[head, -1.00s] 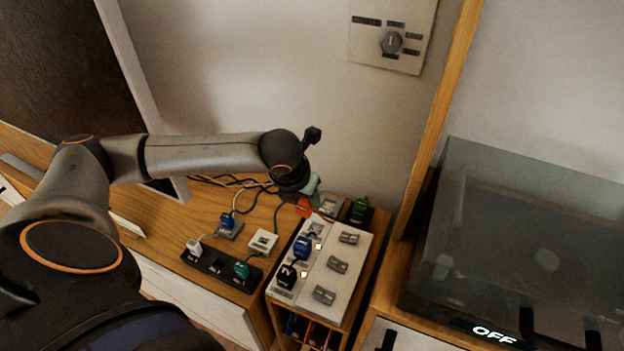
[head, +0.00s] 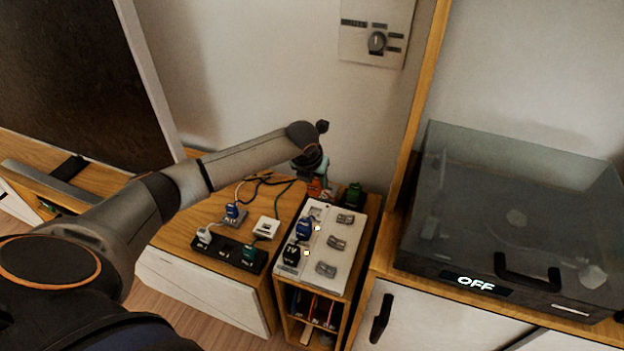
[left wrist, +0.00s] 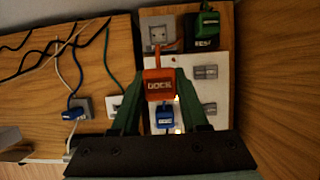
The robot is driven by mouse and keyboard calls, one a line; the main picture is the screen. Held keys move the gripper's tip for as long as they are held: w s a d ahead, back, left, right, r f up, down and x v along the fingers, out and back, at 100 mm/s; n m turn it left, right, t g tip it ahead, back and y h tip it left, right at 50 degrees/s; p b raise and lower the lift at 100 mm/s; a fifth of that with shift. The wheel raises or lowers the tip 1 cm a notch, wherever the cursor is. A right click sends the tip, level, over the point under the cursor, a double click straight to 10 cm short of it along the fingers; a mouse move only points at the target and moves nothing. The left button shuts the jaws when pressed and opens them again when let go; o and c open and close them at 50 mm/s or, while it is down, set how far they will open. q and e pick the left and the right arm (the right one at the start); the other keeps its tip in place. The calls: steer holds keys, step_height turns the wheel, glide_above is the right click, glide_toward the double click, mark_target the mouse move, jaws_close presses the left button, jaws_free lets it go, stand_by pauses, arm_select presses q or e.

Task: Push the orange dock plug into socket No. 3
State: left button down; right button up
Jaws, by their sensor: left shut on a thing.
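The orange plug marked DOCK (left wrist: 158,84) is held between the green fingers of my left gripper (left wrist: 158,100). In the head view the orange plug (head: 314,187) shows under my left gripper (head: 313,170), at the far end of a white socket panel (head: 345,251). The panel carries a blue plug (head: 304,229) and a black plug marked TV (head: 291,254). A socket at its far end (head: 315,212) looks empty. I cannot read which socket is No. 3. The plug's prongs are hidden. My right gripper is not in view.
A black strip (head: 226,257) with white and green plugs lies left of the panel. Grey switches (head: 337,243) line the panel's right side. A green plug (head: 354,195) stands behind it. A grey socket box (left wrist: 157,33) lies beyond the orange plug. Loose cables (head: 262,183) cross the wooden top.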

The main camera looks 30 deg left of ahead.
mark_target(315, 195)
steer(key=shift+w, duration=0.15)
arm_select(q)
steer(key=shift+w, duration=0.1)
steer(key=shift+r+p, duration=0.15)
steer(key=shift+p, duration=0.35)
step_height(315, 195, down, 4)
steer(key=shift+r+b, duration=0.2)
steer(key=shift+b, duration=0.65)
steer(key=shift+f, duration=0.35)
steer(key=shift+f+b, duration=0.3)
steer(key=shift+b, duration=0.1)
steer(key=shift+f, duration=0.55)
steer(key=shift+f+b, duration=0.1)
steer(key=shift+b, duration=0.2)
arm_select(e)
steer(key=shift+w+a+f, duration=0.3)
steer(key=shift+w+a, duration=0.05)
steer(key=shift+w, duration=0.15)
